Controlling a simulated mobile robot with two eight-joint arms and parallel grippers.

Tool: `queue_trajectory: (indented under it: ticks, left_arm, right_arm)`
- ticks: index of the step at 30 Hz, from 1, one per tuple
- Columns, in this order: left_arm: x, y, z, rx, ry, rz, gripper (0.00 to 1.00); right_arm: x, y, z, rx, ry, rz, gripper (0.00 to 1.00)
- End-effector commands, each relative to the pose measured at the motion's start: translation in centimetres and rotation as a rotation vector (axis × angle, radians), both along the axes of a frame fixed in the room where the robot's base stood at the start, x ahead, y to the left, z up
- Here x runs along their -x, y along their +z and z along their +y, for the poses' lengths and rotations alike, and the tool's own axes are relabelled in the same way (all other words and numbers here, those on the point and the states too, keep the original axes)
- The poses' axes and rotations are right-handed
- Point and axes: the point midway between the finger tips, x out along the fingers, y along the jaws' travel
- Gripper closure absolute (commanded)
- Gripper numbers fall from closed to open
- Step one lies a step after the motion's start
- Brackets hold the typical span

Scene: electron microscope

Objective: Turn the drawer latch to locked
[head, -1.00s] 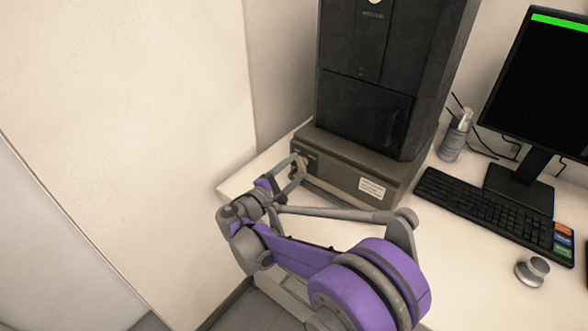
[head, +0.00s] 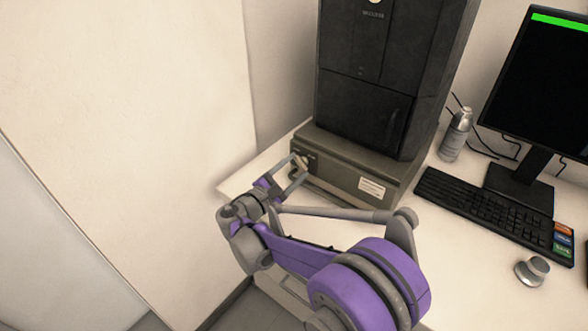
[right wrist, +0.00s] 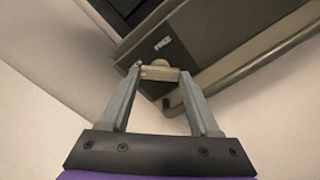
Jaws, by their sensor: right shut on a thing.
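The drawer (head: 335,176) is the low grey-brown front under the black microscope cabinet, with a white label at its right. The drawer latch (right wrist: 158,70) is a small light knob with a bar at the drawer's left end. My right gripper (head: 298,164) is at that end of the drawer. In the right wrist view its two fingertips (right wrist: 160,74) are shut on the latch, one on each side. The latch is mostly hidden by the fingers in the head view. Its exact turn angle is hard to tell. My left gripper is not in view.
A long bar handle (right wrist: 255,60) runs along the drawer front, close to the right finger. The black cabinet (head: 370,90) stands above. A keyboard (head: 485,205), a monitor (head: 540,90), a bottle (head: 455,135) and a round knob (head: 532,270) are to the right. A wall is close at left.

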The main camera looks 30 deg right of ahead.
Motion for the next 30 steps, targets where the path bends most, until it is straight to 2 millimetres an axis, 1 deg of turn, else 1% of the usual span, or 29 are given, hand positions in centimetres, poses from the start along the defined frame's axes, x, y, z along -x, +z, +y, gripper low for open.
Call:
queue_trajectory:
  ticks: [2, 3, 7, 8, 16, 19, 23, 30]
  left_arm:
    - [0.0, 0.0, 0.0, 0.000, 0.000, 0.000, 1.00]
    - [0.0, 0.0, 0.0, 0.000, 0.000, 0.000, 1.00]
    - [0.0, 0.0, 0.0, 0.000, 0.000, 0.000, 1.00]
    - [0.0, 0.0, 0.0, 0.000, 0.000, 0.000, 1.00]
    - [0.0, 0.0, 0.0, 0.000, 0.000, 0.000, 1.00]
    - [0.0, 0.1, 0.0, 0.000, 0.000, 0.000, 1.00]
    - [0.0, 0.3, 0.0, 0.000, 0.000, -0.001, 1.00]
    - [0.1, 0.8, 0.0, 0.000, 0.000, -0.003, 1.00]
  right_arm:
    - [0.0, 0.0, 0.0, 0.001, -0.001, 0.002, 0.93]
    - [0.0, 0.0, 0.0, 0.001, -0.001, 0.002, 0.32]
    - [0.0, 0.0, 0.0, 0.000, 0.000, 0.001, 0.09]
    - [0.0, 0.0, 0.0, 0.000, 0.000, 0.001, 0.07]
    - [0.0, 0.0, 0.1, 0.000, 0.000, 0.000, 0.07]
    - [0.2, 0.0, 0.7, 0.000, 0.001, -0.001, 0.07]
    - [1.0, 0.1, 2.7, -0.001, 0.004, -0.001, 0.07]
    - [2.9, 0.1, 7.2, -0.001, 0.004, -0.001, 0.07]
